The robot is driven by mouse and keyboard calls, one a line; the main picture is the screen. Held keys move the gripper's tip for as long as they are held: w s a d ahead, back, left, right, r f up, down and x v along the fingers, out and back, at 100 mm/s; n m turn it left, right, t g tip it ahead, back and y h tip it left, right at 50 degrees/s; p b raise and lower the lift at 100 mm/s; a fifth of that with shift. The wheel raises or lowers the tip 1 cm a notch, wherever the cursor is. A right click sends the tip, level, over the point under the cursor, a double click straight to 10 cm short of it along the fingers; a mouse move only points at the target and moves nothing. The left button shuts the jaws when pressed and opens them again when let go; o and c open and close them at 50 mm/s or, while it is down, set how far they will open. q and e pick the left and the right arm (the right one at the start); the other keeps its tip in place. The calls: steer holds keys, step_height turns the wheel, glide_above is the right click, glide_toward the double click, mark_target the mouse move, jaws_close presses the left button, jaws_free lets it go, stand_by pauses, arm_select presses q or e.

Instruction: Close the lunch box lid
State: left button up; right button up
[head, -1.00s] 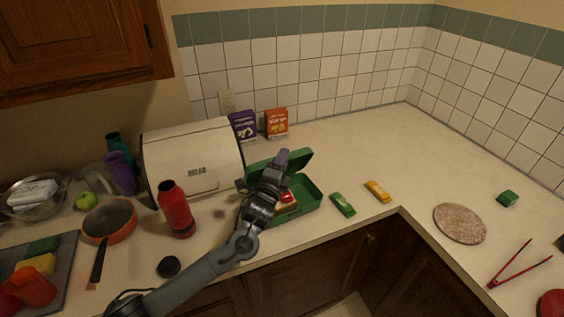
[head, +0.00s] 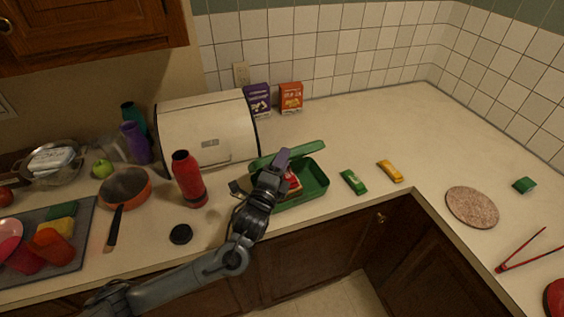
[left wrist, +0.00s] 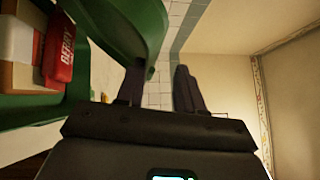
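The green lunch box (head: 316,181) stands on the counter near its front edge. Its green lid (head: 303,154) is raised and tilted at the back side, so the box is open. A red packet (left wrist: 60,45) and a pale brown and white item (left wrist: 20,45) lie inside. My left gripper (head: 281,158) is over the box's left part, close to the lid, and hides part of both. In the left wrist view its two fingers (left wrist: 158,88) are apart with tiled wall showing between them. The lid (left wrist: 128,28) passes by the left finger; contact is unclear. My right gripper is not in view.
A red bottle (head: 188,180) and a cream bread box (head: 207,130) stand left of and behind the lunch box. Green (head: 354,181) and yellow (head: 390,171) bars lie to its right. A black cap (head: 181,234) lies in front.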

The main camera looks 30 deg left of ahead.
arm_select(q)
steer(key=shift+s, duration=0.1)
stand_by(0.3)
steer(key=s+d+f+p, duration=0.1)
steer(key=s+f+p, duration=0.3)
steer(key=s, duration=0.7)
steer(key=shift+s+d+f+p, duration=0.15)
steer(key=shift+s+d+p, duration=0.1)
steer(key=shift+d+p, duration=0.05)
stand_by(0.6)
steer(key=shift+p, duration=0.5)
steer(key=shift+c, duration=0.3)
